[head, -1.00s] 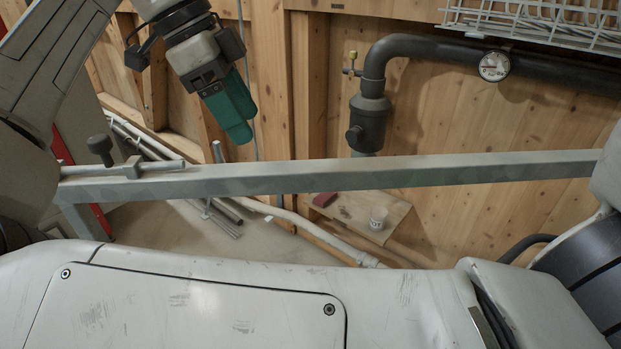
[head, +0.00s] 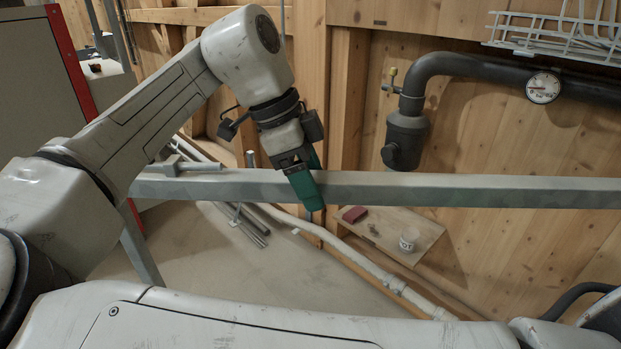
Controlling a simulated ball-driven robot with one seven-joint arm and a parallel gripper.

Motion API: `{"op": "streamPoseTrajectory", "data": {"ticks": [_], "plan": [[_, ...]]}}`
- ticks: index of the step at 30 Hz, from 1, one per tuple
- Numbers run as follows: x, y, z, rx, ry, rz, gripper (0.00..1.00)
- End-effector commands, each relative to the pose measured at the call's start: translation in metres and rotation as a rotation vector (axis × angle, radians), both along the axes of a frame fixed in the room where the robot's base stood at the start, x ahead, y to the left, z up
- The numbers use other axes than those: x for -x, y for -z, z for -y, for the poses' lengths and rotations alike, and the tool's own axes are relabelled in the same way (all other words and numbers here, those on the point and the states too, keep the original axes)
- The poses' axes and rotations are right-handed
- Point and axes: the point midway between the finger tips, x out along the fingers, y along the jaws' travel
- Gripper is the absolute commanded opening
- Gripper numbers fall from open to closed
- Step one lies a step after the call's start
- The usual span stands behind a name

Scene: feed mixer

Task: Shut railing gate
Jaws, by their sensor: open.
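A grey metal rail (head: 450,190), which looks like the top bar of the railing gate, runs across the head view in front of me. A sliding bolt (head: 190,167) lies along its left part, partly hidden behind my arm. A grey post (head: 140,245) slants down below the rail at the left. My gripper (head: 314,207) has green fingers pointing down in front of the rail near the middle of the view. It is open with nothing seen between the fingers. I cannot tell whether it touches the rail.
Behind the rail are a dark pipe with a gauge (head: 543,87), a wire basket (head: 560,40) and a wooden board with a white cup (head: 409,239). Metal tubes (head: 245,222) lie on the floor. A red-edged cabinet (head: 40,85) stands at the left.

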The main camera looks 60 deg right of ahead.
Motion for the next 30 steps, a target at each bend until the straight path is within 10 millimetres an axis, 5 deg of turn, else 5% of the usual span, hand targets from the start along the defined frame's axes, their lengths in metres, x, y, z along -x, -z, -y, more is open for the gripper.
{"op": "streamPoseTrajectory", "data": {"ticks": [3, 24, 30], "plan": [[-0.0001, -0.0002, 0.0001, 0.0, 0.0, 0.0, 0.68], [-0.0003, -0.0004, 0.0, 0.001, 0.0, 0.0, 0.01], [-0.0001, -0.0007, 0.0004, 0.001, 0.0, 0.0, 0.0]]}}
